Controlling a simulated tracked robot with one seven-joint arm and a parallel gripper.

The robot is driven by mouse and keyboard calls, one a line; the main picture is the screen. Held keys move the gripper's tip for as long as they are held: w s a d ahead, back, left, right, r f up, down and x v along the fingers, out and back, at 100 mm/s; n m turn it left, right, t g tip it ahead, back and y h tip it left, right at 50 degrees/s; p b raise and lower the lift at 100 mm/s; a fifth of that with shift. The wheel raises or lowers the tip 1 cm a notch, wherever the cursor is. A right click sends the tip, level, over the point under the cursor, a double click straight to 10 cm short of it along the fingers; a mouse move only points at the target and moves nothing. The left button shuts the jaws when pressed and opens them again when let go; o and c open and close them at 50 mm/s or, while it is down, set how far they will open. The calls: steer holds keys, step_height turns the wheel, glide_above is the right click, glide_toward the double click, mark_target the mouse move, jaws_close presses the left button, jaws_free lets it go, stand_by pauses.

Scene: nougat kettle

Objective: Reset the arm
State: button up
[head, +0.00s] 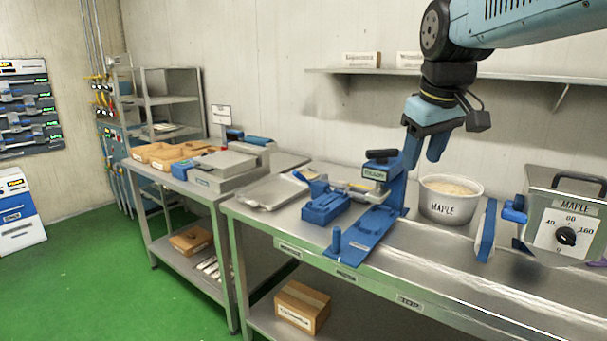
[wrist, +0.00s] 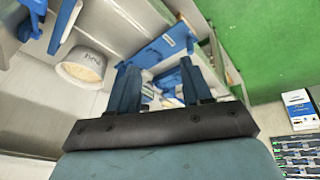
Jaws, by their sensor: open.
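My gripper (head: 425,146) hangs at the end of my arm above the right-hand steel table, with its blue fingers pointing down. In the head view it is just above and behind a blue stand with a dark-labelled block (head: 376,172); the gap between them is hard to judge. In the wrist view the two blue fingers (wrist: 158,90) are spread apart with nothing held between them. A white tub marked MAPLE (head: 450,200) stands to the right of the gripper on the table; it also shows in the wrist view (wrist: 82,70).
A grey MAPLE dial box (head: 566,222) stands at the right beside an upright blue paddle (head: 487,230). A blue base plate (head: 362,240), a blue block (head: 325,208) and a metal tray (head: 270,192) lie left. A wall shelf (head: 440,72) runs behind my arm.

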steer(key=s+d+f+m+t, duration=0.1)
steer(key=s+f+m, duration=0.3)
steer(key=s+f, duration=0.6)
steer(key=shift+s+d, duration=0.55)
